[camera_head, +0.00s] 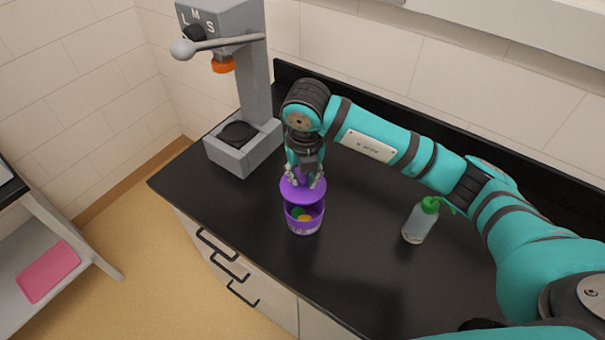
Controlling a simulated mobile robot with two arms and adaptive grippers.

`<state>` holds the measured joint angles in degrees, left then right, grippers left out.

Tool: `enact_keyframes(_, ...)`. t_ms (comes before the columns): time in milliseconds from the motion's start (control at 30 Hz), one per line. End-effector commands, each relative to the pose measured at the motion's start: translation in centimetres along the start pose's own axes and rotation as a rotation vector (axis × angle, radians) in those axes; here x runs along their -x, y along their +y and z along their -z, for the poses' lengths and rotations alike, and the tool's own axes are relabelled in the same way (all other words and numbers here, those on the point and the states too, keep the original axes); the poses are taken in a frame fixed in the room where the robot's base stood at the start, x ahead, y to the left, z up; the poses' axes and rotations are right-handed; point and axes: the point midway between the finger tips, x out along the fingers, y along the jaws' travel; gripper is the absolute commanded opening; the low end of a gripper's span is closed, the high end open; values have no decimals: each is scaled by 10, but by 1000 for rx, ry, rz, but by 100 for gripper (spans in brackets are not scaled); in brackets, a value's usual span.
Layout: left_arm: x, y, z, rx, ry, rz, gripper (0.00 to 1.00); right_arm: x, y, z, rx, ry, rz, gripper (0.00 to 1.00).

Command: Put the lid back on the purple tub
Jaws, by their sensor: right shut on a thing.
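The purple tub (304,225) stands upright on the black counter, close to its front edge. My right gripper (303,179) points down and is shut on the purple lid (302,192). The lid is roughly level and appears just above the tub's back rim, with a gap at the front; whether it touches the back rim I cannot tell. The fingers partly cover the lid's top. My left gripper is not in view.
A grey sample tap machine (256,95) with a lever and orange nozzle stands at the left end of the black counter (365,255). A wash bottle (420,220) with a green top stands to the right. A pink tray (49,272) lies on a shelf at far left.

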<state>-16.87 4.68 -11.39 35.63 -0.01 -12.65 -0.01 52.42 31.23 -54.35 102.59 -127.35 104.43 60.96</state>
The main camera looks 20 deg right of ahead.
Motion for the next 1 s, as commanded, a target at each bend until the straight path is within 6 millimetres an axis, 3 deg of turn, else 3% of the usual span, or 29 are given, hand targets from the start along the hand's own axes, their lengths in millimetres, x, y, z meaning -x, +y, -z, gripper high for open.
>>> enact_keyframes(400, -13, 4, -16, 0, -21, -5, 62, -26, 0, 4, 2, 3, 1, 0)
enact_keyframes(700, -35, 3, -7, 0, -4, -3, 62, -56, 0, 8, 1, 0, 1, 0)
enact_keyframes(1000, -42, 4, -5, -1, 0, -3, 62, -64, 0, 10, 1, 0, 1, 0)
